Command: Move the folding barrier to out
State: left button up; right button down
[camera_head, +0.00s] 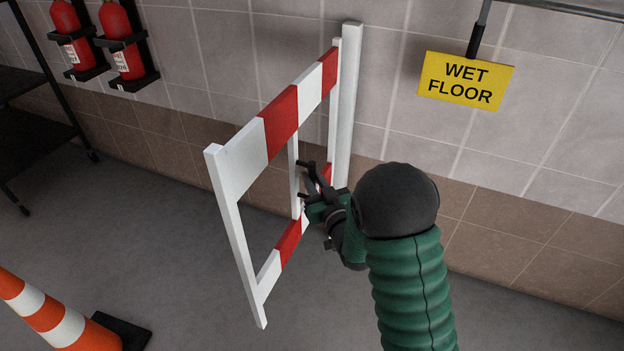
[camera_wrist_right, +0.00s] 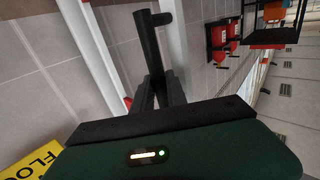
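The red and white folding barrier (camera_head: 281,118) stands out from the tiled wall at an angle, its far end beside a white post (camera_head: 348,105). It has striped top and bottom rails and a thin white middle upright (camera_head: 294,175). My right gripper (camera_head: 303,180) is at the barrier's right side, with its dark fingers close to this middle upright. My left gripper is not in view.
An orange and white cone (camera_head: 45,312) stands at the lower left. Red fire extinguishers (camera_head: 122,40) hang on the wall, with a black shelf (camera_head: 35,130) at far left. A yellow wet floor sign (camera_head: 466,80) is at upper right.

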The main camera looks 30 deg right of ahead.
jog(key=c, duration=1.6)
grip_release()
jog(key=shift+d+r, duration=0.25)
jog(key=shift+d, duration=0.15)
jog(key=shift+o, duration=1.3)
jog(key=shift+w+f, duration=0.1)
jog(key=shift+f, duration=0.1)
jog(key=shift+a, duration=0.1)
jog(key=s+a+p, duration=0.2)
jog(key=s+p, duration=1.2)
jog(key=s, duration=0.2)
jog(key=shift+s+p, duration=0.3)
jog(key=shift+p, duration=0.1)
